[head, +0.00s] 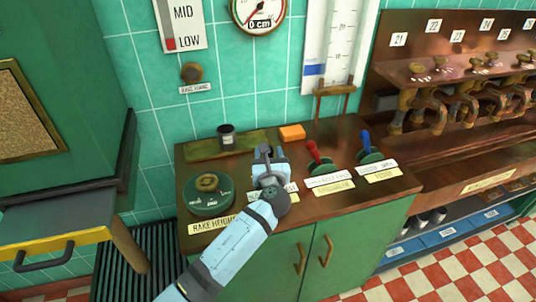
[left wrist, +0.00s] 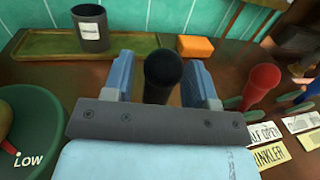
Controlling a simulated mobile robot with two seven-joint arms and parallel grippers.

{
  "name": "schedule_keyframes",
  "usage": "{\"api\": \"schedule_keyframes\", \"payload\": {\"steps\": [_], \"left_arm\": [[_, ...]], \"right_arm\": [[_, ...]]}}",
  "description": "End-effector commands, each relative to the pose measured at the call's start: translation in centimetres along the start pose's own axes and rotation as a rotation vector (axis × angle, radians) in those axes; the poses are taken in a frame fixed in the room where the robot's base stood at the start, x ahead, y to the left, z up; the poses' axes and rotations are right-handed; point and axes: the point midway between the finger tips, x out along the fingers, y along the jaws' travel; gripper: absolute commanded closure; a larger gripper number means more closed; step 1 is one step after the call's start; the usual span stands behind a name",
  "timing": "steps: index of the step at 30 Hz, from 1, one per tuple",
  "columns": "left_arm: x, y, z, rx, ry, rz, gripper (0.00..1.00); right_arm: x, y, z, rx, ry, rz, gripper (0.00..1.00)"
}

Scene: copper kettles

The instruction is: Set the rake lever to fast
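A black-handled lever (left wrist: 162,75) stands between the fingers of my left gripper (left wrist: 161,80) in the left wrist view. The fingers are apart, one on each side of it; the right finger is close to the handle, and a gap shows at the left. In the head view my left gripper (head: 267,163) is over the counter and covers most of this lever and part of its label (head: 291,187), so its wording and setting cannot be read. My right gripper is not in view.
Right of it stand a red lever (head: 313,152) and a blue lever (head: 365,142). A green rake height dial (head: 208,196) is at the left. Behind are a dark cup (head: 226,136) on a tray (head: 198,148) and an orange block (head: 292,132).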

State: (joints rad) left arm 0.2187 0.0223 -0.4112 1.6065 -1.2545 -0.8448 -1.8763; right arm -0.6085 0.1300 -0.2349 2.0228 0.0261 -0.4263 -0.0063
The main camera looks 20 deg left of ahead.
Motion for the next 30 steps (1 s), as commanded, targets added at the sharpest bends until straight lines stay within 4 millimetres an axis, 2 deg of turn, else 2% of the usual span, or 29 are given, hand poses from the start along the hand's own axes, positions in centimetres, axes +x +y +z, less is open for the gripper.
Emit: {"api": "schedule_keyframes", "payload": {"steps": [1, 6, 13, 23, 30], "left_arm": [[0.0, 0.0, 0.0, 0.000, 0.000, 0.000, 0.60], [0.0, 0.0, 0.0, 0.000, 0.000, 0.000, 0.99], [0.1, -0.3, 0.4, 0.023, 0.005, 0.000, 1.00], [0.6, -2.5, 0.7, 0.235, 0.048, 0.000, 1.00], [0.9, -4.1, -0.3, 0.408, 0.082, 0.000, 1.00]], "right_arm": [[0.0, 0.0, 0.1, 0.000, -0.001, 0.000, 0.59], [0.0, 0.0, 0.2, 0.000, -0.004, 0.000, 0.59], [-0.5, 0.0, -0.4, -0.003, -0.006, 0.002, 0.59], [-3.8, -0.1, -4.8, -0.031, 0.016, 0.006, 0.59], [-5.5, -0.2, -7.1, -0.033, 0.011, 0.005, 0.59]]}}
